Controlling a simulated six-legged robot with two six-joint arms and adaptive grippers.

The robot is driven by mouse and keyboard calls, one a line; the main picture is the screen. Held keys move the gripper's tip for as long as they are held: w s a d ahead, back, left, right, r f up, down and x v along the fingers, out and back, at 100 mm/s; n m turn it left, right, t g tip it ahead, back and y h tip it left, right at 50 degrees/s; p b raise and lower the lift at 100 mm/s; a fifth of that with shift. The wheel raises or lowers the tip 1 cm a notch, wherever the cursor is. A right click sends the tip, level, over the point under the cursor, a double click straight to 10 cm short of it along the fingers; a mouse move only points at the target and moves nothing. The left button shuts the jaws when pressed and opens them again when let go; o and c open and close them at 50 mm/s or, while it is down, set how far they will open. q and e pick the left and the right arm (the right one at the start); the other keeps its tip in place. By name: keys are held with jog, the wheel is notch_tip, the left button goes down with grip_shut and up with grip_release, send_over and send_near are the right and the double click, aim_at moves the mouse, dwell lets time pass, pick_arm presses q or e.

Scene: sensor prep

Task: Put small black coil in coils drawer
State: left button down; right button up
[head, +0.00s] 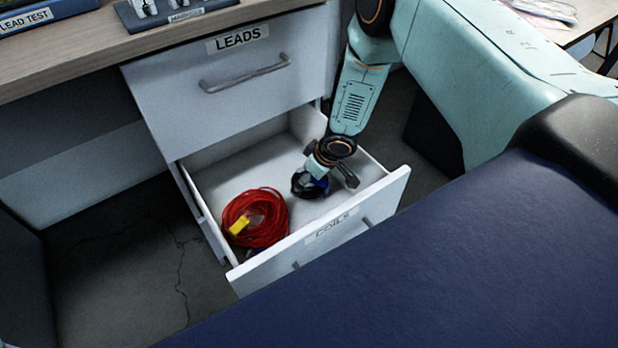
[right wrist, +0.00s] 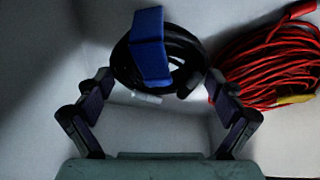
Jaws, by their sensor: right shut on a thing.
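The small black coil (head: 303,185) is inside the open coils drawer (head: 385,195), towards its right side. In the right wrist view the black coil (right wrist: 185,62) has a blue strap across it. My right gripper (head: 322,178) reaches down into the drawer and is shut on the coil; in the right wrist view its two fingers (right wrist: 158,82) are at either side of it. I cannot tell whether the coil touches the drawer floor. My left gripper is not in view.
A red cable coil (head: 268,232) with a yellow tag lies in the drawer's left part. The shut leads drawer (head: 225,65) is above. The coils drawer's front panel and side walls stand around the gripper. A wooden worktop (head: 75,50) is at upper left.

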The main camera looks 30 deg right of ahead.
jog(key=shift+f+b, duration=0.3)
jog(key=shift+f, duration=0.3)
jog(key=o, duration=1)
jog(key=shift+c, duration=0.2)
jog(key=shift+r, duration=0.15)
jog(key=shift+r+p, duration=0.3)
jog(key=shift+p, duration=0.05)
jog(key=p+v, duration=0.6)
jog(key=v, duration=0.6)
jog(key=shift+r+p, duration=0.2)
jog(key=shift+p, duration=0.1)
